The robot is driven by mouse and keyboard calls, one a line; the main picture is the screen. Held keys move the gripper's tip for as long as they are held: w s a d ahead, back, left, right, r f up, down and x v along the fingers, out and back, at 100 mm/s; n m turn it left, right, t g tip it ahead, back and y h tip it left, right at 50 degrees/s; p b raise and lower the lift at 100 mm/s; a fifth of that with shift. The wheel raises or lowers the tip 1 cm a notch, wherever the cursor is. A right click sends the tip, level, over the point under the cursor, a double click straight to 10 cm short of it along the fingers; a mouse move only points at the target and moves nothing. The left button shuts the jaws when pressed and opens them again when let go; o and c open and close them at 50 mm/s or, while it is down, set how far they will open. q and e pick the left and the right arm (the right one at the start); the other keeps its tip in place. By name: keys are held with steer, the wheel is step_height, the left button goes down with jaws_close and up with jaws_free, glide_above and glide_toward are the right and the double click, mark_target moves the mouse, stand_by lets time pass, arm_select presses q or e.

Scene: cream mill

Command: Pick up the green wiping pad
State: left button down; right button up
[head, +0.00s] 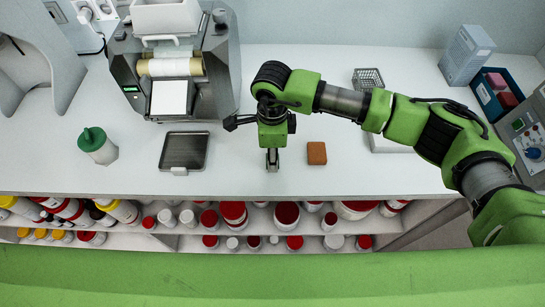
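I see no green wiping pad in the head view; one behind my arm would be hidden. A small brown, block-like pad (317,153) lies flat on the white counter. My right gripper (272,164) points down over the counter, just left of the brown pad and apart from it. Its fingers look close together, but I cannot tell whether they are shut or hold anything. My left gripper is not in view.
A label printer (172,75) stands behind. A blue bin (497,92) with red items is at right. Jars fill the shelf (210,242) below the counter's front edge.

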steer(key=shift+r, duration=0.1)
steer(key=shift+w+r+b, duration=0.1)
steer(key=shift+r+b, duration=0.4)
steer(key=shift+b, duration=0.2)
steer(key=s+a+r+b, duration=0.1)
steer(key=s+r+b, duration=0.5)
steer(key=s+r, duration=0.6)
steer(key=shift+s+a+b, duration=0.2)
steer(key=shift+s+b, duration=0.15)
steer(key=shift+s, duration=0.75)
steer(key=shift+f, duration=0.1)
steer(key=shift+c, duration=0.5)
